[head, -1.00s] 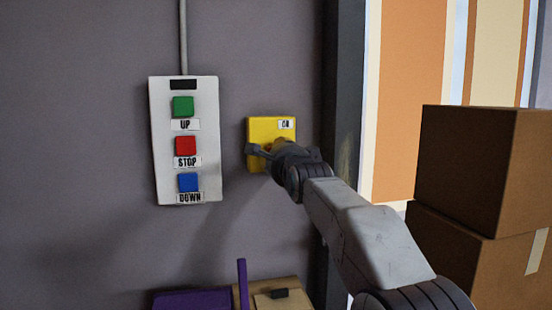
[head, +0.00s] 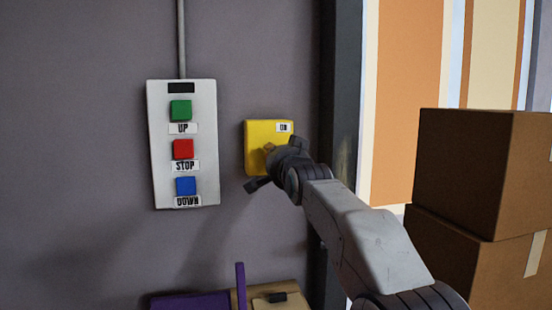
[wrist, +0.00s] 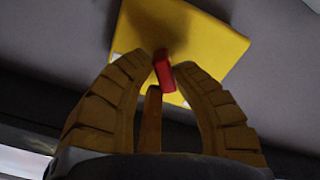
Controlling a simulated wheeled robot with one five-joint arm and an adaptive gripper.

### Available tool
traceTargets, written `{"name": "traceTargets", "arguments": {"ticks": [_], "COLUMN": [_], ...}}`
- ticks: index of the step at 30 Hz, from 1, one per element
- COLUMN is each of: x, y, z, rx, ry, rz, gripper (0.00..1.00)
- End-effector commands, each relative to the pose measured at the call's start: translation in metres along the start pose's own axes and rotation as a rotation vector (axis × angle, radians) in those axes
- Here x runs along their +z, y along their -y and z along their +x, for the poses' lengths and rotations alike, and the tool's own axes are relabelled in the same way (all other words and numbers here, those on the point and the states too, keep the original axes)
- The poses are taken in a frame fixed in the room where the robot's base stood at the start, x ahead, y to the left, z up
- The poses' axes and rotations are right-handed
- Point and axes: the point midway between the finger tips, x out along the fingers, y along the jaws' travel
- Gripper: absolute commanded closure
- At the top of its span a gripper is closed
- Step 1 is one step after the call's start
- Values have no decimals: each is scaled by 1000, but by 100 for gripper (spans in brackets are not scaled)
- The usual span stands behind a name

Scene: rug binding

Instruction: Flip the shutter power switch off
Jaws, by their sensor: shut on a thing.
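The yellow switch box (head: 256,134) is on the grey wall, right of the button panel. A small label near its top right seems to read ON. In the wrist view the yellow box (wrist: 180,30) fills the top middle, with a red switch lever (wrist: 165,75) standing out from it. My gripper (wrist: 168,62) is shut on the red lever, one brown finger on each side at the tips. A thin brown piece shows between the fingers below. In the head view my gripper (head: 268,153) covers the box's lower right, and the lever is hidden.
A grey panel (head: 210,140) with green UP, red STOP and blue DOWN buttons hangs left of the box. A dark post (head: 340,90) stands close on the right. Stacked cardboard boxes (head: 480,170) stand further right. Purple and tan items (head: 190,301) lie below.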

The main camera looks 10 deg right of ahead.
Motion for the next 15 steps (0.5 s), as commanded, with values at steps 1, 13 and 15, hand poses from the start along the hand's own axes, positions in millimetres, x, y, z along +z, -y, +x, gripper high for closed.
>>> {"name": "traceTargets", "arguments": {"ticks": [1,13,15], "x": [0,0,0], "y": [1,1,1], "z": [0,0,0], "rx": [-2,-1,-1], "ry": [0,1,1], "rz": [-22,-123,-127], "gripper": [100,100,100]}}
